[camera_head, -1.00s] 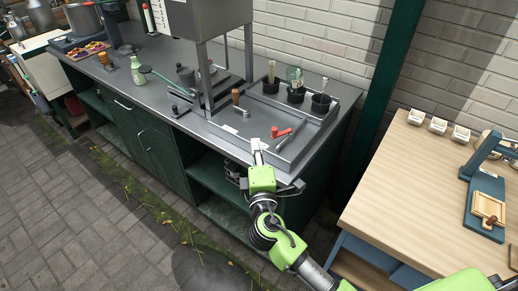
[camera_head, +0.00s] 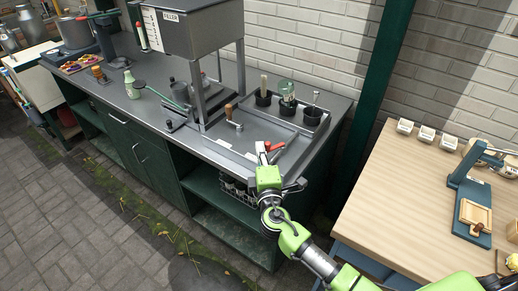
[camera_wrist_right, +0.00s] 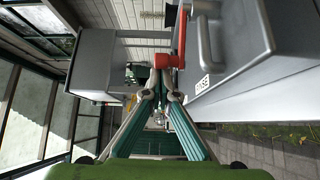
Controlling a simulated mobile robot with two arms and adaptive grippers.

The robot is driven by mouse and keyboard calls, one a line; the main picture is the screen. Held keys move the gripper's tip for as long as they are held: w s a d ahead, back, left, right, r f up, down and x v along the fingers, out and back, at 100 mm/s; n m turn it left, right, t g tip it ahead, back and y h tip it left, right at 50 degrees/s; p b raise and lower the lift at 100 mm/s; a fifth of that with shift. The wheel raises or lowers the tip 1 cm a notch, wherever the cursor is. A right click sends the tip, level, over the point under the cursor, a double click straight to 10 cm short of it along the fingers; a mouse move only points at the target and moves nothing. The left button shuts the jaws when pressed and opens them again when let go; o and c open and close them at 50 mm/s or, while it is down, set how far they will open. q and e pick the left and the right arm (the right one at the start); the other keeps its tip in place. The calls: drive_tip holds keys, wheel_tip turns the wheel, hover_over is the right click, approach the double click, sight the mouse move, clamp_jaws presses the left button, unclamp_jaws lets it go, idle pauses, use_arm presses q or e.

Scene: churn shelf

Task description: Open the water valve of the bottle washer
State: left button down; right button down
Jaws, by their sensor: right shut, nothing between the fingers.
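The red valve lever (camera_head: 275,146) sits on the front part of the grey sink unit of the counter. In the right wrist view, the red lever (camera_wrist_right: 170,61) has an upright bar and a short piece pointing left, near a plate reading RINSE. My right gripper (camera_head: 263,151) is at the front edge of the sink, just left of the lever. Its fingers are shut and empty. In the right wrist view, the fingertips (camera_wrist_right: 161,84) meet just beneath the lever's left end. I cannot tell whether they touch it. My left gripper is not in view.
Three dark cups (camera_head: 288,106) with brushes stand at the sink's back. A grey bar handle (camera_wrist_right: 207,42) is close right of the lever. A wooden table (camera_head: 425,185) stands at right.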

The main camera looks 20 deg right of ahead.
drive_tip(key=shift+d, duration=0.1)
drive_tip(key=shift+s+d+f+n+y+b, duration=0.1)
drive_tip(key=shift+s+d+n+y+b, duration=0.15)
drive_tip(key=shift+y, duration=0.25)
drive_tip(key=shift+s+f+n+y+b, duration=0.1)
drive_tip(key=shift+s+n+y+b, duration=0.05)
drive_tip(key=shift+s+n+y, duration=0.3)
drive_tip(key=y, duration=0.1)
drive_tip(key=s+d+n+y+b, duration=0.1)
drive_tip(key=s+n+y, duration=0.1)
drive_tip(key=y, duration=0.1)
drive_tip(key=shift+d+r, duration=0.2)
drive_tip(key=shift+r, duration=0.1)
drive_tip(key=shift+w, duration=0.1)
